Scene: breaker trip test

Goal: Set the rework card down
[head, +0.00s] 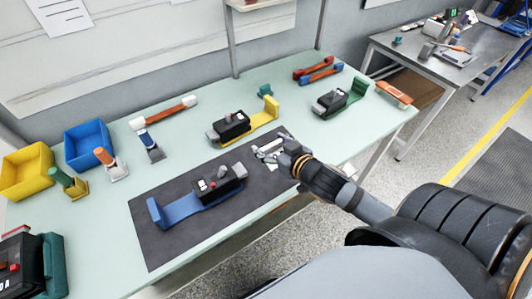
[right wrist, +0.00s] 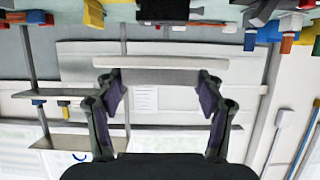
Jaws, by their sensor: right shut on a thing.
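My right gripper (head: 273,150) is over the right part of the dark mat (head: 160,235), beside the breaker on the blue stand. In the right wrist view my right gripper (right wrist: 161,88) is shut on a pale, flat, thin thing, which I take to be the rework card (right wrist: 160,62). It spans the gap between the two fingers and is seen edge-on. In the head view the card is small and mostly hidden by the fingers, so I cannot tell whether it touches the mat. My left gripper is not in view.
A black breaker (head: 218,184) on a blue stand (head: 178,210) lies on the mat. Another breaker (head: 231,126) with a yellow stand is behind, and a third (head: 330,102) with a green stand is at right. Blue (head: 88,143) and yellow (head: 27,172) bins stand at left.

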